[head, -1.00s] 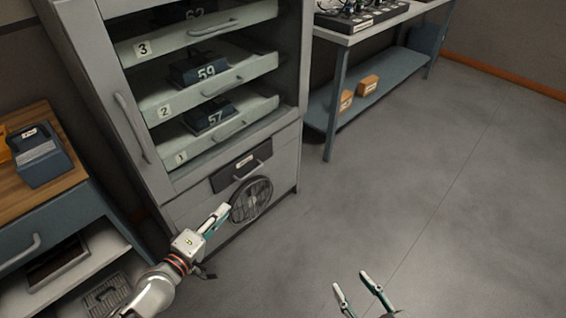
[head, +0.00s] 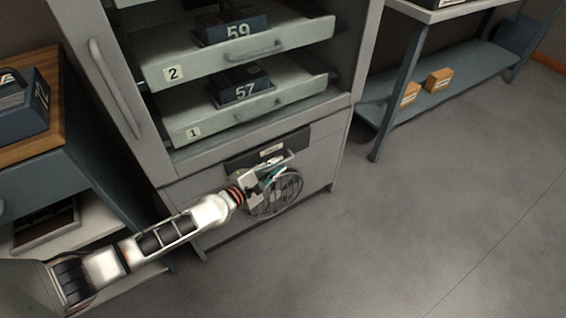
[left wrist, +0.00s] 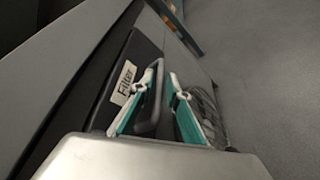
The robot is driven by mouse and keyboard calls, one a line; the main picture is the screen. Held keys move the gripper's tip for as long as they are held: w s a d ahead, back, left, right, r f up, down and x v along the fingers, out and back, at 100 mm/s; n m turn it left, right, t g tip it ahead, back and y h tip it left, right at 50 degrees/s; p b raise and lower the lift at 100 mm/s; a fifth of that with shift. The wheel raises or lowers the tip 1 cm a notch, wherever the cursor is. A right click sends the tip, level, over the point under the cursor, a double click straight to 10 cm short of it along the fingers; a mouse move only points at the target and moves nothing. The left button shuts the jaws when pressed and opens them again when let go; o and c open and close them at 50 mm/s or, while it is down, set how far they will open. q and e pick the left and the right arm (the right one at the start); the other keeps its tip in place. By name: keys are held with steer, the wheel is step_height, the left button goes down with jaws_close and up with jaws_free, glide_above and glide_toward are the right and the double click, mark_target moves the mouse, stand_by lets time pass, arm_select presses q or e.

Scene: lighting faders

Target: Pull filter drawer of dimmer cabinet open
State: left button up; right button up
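The filter drawer (head: 240,164) is the dark panel low on the grey dimmer cabinet (head: 334,150), above a round fan grille (head: 288,192). In the left wrist view the drawer front (left wrist: 92,105) carries a white "Filter" label (left wrist: 124,83). My left gripper (head: 274,167) is at the drawer's handle. In the left wrist view its two fingers (left wrist: 164,80) are apart, with the bar handle (left wrist: 150,124) between them; whether either finger touches it I cannot tell. My right gripper is out of view.
Shelves numbered 1 (head: 195,132) and 2 (head: 175,73) with dark units sit above the drawer. A side bench (head: 52,150) stands left. A blue table (head: 386,95) with small orange boxes stands right. The floor before the cabinet is clear.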

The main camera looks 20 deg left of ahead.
arm_select(q)
steer(key=shift+x, duration=0.85)
steer(key=shift+w+d, duration=0.1)
steer(key=shift+w, duration=0.2)
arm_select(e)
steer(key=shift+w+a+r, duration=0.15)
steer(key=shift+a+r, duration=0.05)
arm_select(q)
jaws_close()
steer(key=shift+s+d, duration=0.1)
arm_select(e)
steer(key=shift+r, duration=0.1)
